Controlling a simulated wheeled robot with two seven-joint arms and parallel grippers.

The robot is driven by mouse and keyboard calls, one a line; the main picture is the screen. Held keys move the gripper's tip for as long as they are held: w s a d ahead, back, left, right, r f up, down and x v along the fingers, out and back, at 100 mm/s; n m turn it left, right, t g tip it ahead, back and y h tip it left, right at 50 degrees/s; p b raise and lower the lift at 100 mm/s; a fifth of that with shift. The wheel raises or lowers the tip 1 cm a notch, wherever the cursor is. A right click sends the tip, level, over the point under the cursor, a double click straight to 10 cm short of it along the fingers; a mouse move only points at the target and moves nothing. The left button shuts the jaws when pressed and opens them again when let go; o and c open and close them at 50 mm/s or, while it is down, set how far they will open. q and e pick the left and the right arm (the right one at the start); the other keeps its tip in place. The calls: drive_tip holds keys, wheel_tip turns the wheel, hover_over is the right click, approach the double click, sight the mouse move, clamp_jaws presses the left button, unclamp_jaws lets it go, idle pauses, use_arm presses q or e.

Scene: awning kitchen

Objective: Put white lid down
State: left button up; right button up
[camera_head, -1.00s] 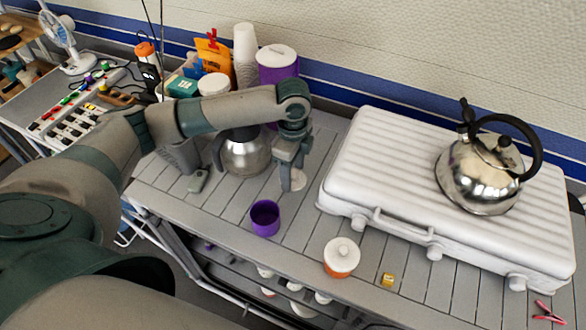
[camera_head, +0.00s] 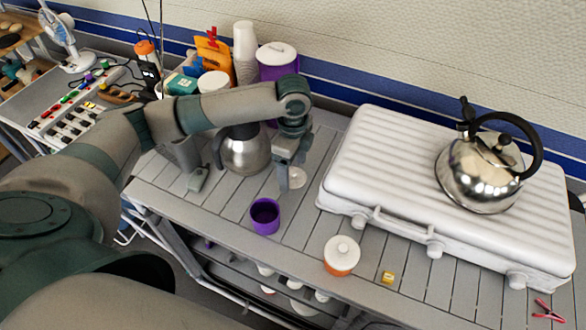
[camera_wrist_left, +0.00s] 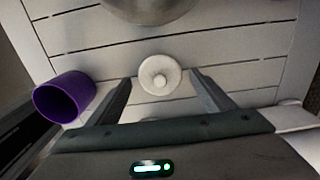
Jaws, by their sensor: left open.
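The white lid (camera_wrist_left: 159,75) is a small round disc with a central knob. It lies on the slatted counter, seen between and just beyond the fingertips in the left wrist view. In the head view the lid (camera_head: 297,178) is partly hidden behind my left gripper (camera_head: 284,182). My left gripper (camera_wrist_left: 160,84) is open and empty, with a finger on either side of the lid and no visible contact. A purple cup (camera_head: 265,216) stands open near the counter's front edge; it also shows in the left wrist view (camera_wrist_left: 66,97). My right gripper is not in view.
A steel pot (camera_head: 245,155) stands close behind my left gripper. A white ribbed case (camera_head: 375,150) with a kettle (camera_head: 480,175) on it stands to the right. An orange jar with a white lid (camera_head: 341,256) and a yellow cube (camera_head: 388,279) are near the front edge.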

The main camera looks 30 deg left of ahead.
sight(293, 172)
use_arm(q)
wheel_tip(293, 172, up, 12)
drive_tip(key=b, duration=0.2)
drive_tip(key=shift+f, duration=0.15)
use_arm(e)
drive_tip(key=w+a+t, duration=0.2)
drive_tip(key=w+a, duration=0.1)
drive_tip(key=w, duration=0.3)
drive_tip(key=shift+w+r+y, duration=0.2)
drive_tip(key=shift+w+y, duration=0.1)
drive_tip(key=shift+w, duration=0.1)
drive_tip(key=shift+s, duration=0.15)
